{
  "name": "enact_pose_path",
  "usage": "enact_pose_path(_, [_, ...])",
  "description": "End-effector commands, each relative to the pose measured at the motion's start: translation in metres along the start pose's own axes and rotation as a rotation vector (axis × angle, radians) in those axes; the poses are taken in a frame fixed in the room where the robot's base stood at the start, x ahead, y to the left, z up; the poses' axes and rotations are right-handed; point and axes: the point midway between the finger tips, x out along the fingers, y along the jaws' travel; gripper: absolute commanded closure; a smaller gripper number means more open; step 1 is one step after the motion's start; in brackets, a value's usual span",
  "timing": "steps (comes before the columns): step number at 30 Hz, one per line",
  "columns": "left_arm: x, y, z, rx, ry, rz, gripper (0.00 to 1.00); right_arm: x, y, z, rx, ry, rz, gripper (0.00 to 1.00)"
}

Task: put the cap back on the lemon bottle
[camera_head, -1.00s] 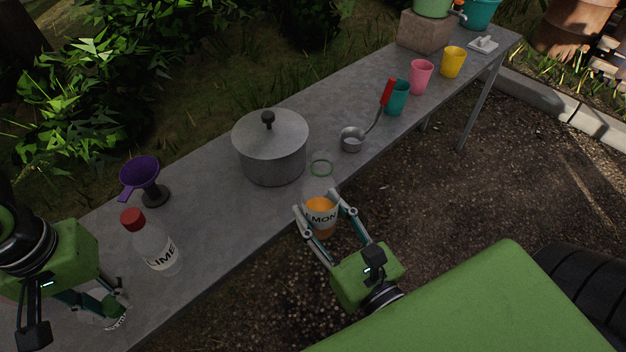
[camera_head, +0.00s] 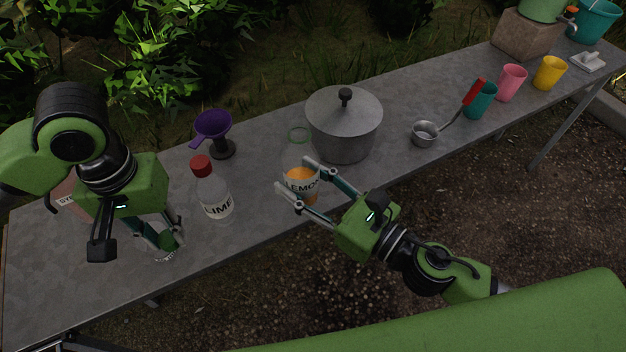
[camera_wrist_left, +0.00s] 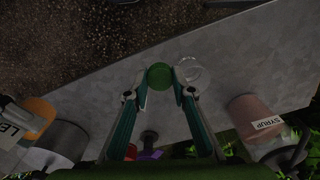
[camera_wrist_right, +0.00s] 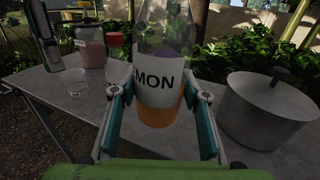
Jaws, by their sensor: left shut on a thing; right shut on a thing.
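The lemon bottle (camera_head: 301,172) is clear, with a LEMON label and orange liquid low inside. It is upright by the table's front edge, and a green ring shows at its open top. My right gripper (camera_head: 291,176) is shut on it; the label also shows between the fingers in the right wrist view (camera_wrist_right: 158,82). My left gripper (camera_head: 170,240) is shut on a round green cap (camera_wrist_left: 159,76), seen between its fingertips in the left wrist view. The left gripper is left of the lime bottle, apart from the lemon bottle.
The lime bottle (camera_head: 212,192) with a red cap stands between my grippers. A purple funnel (camera_head: 213,126) on a stand is behind it. A lidded pot (camera_head: 344,130) is just right of the lemon bottle. A clear cup (camera_wrist_left: 190,72) and pink syrup jar (camera_wrist_left: 255,115) are near my left gripper.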

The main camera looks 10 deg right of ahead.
Motion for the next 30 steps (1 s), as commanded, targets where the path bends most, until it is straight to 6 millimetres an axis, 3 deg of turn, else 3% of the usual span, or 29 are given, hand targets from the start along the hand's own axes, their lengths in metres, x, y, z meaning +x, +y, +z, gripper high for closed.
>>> enact_pose_path(11, [0.000,0.000,0.000,0.000,0.000,0.000,0.83,0.001,0.001,0.000,0.000,0.000,0.005,0.97])
enact_pose_path(16, [-0.008,0.011,-0.009,0.005,0.003,0.001,0.83,0.001,0.001,0.000,0.000,0.000,0.005,0.97])
enact_pose_path(23, [-0.049,0.063,-0.041,0.021,0.009,0.000,0.83,0.001,0.001,0.001,0.000,-0.001,0.005,0.97])
enact_pose_path(30, [-0.113,0.129,-0.065,0.034,0.009,-0.002,0.83,0.001,0.001,0.001,0.000,-0.001,0.005,0.97])
